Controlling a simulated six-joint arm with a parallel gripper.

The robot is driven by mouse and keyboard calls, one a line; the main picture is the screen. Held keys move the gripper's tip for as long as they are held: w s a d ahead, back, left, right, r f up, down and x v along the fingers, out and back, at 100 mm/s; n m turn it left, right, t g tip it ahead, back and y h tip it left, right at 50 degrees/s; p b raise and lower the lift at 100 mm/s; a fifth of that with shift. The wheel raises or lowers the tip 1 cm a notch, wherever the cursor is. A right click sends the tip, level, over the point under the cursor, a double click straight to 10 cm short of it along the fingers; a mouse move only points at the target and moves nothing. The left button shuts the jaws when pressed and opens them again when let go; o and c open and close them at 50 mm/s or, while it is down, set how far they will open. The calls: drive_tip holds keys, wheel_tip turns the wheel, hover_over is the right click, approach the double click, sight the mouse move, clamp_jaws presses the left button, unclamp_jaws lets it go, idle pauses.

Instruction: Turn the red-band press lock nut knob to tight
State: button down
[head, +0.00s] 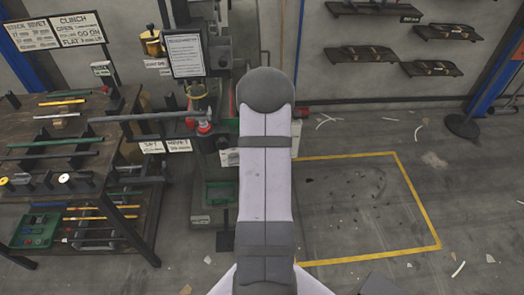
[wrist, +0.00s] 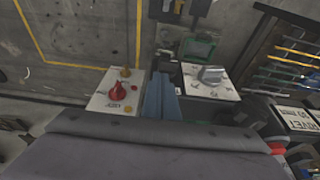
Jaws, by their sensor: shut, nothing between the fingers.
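In the wrist view my gripper (wrist: 160,90) is shut and empty, its blue-grey fingers pointing between two pale panels. The left panel (wrist: 99,99) carries a red knob (wrist: 118,91) and small yellow parts. The right panel (wrist: 228,92) carries a grey knob (wrist: 210,74). I see no contact between the fingers and either knob. Which knob is the lock nut knob, and its setting, I cannot tell; the lettering is too small. In the head view the press (head: 215,95) has a red part (head: 204,127) low on its front. My arm hides my gripper there.
A rack table (head: 100,115) with rods and handles stands at the left in the head view. A long grey bar (head: 145,116) reaches from it toward the press. Wall shelves (head: 365,55) hang at the right. The yellow-outlined floor area (head: 365,200) is open.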

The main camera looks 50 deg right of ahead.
drive_tip(key=shift+f, duration=1.3)
drive_tip(key=shift+s+d+f+t+y+b, duration=0.25)
drive_tip(key=shift+t+y+b, duration=0.4)
drive_tip(key=shift+b, duration=0.8)
drive_tip(key=shift+s+d, duration=0.1)
drive_tip(key=shift+s+d+f+m+t+y+b, duration=0.3)
drive_tip(key=shift+f+t+y+b, duration=0.75)
drive_tip(key=shift+b, duration=1.9)
drive_tip(key=shift+s+d+f+m+t+y+b, duration=0.3)
drive_tip(key=shift+f+t+y+b, duration=0.75)
drive_tip(key=shift+b, duration=1.9)
drive_tip(key=shift+s+d+f+m+t+y+b, duration=0.2)
drive_tip(key=shift+f+m+t+y+b, duration=0.3)
drive_tip(key=shift+t+y+b, duration=1.3)
drive_tip(key=h+b, duration=0.1)
drive_tip(key=b, duration=0.1)
drive_tip(key=shift+f+h+b, duration=0.15)
drive_tip(key=shift+h+b, duration=0.1)
drive_tip(key=shift+b, duration=0.1)
